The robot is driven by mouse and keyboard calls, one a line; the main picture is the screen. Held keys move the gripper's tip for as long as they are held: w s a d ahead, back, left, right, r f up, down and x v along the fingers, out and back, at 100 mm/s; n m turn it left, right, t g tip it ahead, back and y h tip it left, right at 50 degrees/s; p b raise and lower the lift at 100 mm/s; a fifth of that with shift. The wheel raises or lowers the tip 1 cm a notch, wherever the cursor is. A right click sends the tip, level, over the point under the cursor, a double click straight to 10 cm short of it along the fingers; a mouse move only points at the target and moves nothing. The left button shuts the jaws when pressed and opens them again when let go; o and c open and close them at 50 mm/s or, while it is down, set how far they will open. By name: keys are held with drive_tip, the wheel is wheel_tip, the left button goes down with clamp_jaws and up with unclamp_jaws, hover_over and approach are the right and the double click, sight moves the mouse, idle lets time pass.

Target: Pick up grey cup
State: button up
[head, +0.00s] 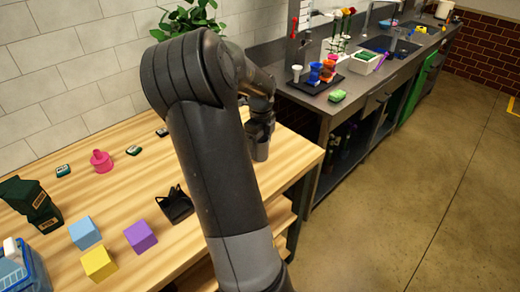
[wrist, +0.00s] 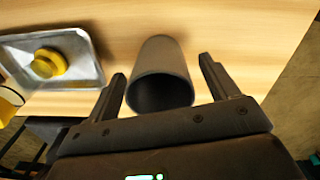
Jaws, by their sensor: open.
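The grey cup (wrist: 160,62) stands on the wooden table in the wrist view, between the two open fingers of my gripper (wrist: 163,85). There is a gap between the cup and each finger, wider on the right. In the head view the cup (head: 261,150) shows below my gripper (head: 262,132), near the table's right end. My arm hides part of the table around it.
A metal tray (wrist: 88,45) with a yellow object (wrist: 48,63) lies left of the cup in the wrist view. Blue (head: 85,232), yellow (head: 98,262) and purple (head: 140,236) cubes and a black holder (head: 175,206) stand on the table. A dark counter (head: 335,95) stands beyond.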

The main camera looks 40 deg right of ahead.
drive_tip(key=shift+f, duration=0.15)
drive_tip(key=c, duration=1.1)
